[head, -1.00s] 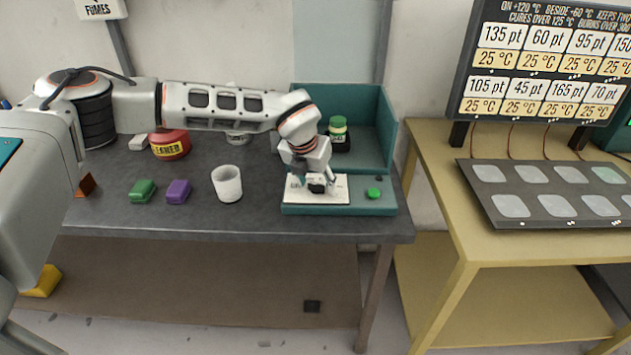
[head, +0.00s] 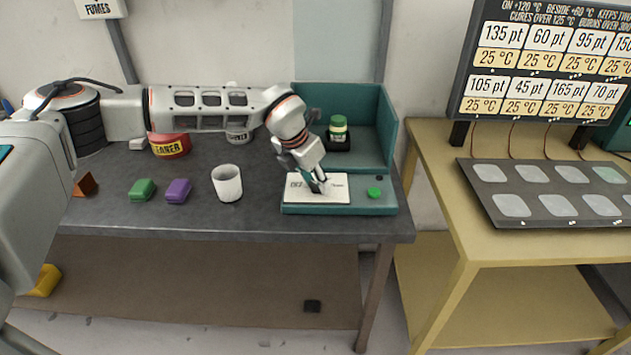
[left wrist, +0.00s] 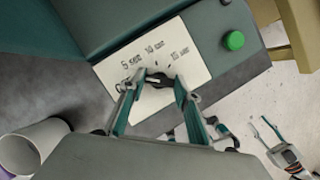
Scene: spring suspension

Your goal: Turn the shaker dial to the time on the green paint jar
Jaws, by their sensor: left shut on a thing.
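The shaker (head: 297,209) is a teal machine with raised back walls at the right end of the dark bench. Its white dial plate (left wrist: 198,62) carries time marks that seem to read 5, 10 and 15, with units blurred. The dark dial (left wrist: 158,79) sits between the fingers of my left gripper (left wrist: 160,82), shut on it; its pointer direction is unclear. The left gripper also shows from the head (head: 319,185). The green paint jar (head: 338,128) stands upright in a dark holder behind; its label is unreadable. My right gripper (left wrist: 261,121) is open and empty, low at the right.
A green button (head: 374,193) is right of the plate. A white cup (head: 227,183), a purple block (head: 178,191), a green block (head: 143,190) and a red cleaner tin (head: 170,145) stand left on the bench. A yellow table (head: 440,150) holds a sign and tray.

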